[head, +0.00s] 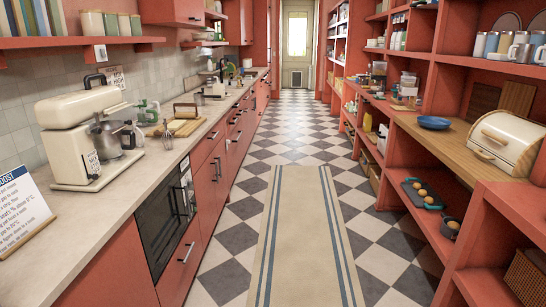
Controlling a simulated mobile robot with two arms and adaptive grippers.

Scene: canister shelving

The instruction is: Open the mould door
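Nothing in the head view is clearly a mould door. A pale door (297,38) with a window stands shut at the far end of the aisle. A dark built-in oven (165,212) with a bar handle is set in the left cabinets, its front shut. A cream bread box (505,141) with a wooden handle sits shut on the right wooden counter. A dark tray (422,194) with several round golden items is on a lower right shelf. Neither of my grippers is in view.
A cream stand mixer (70,125), a sign (22,212) and small kitchen things stand on the left counter. Red shelves line the right side, with a blue bowl (434,122) on the counter. The aisle, with a striped runner (300,235), is clear.

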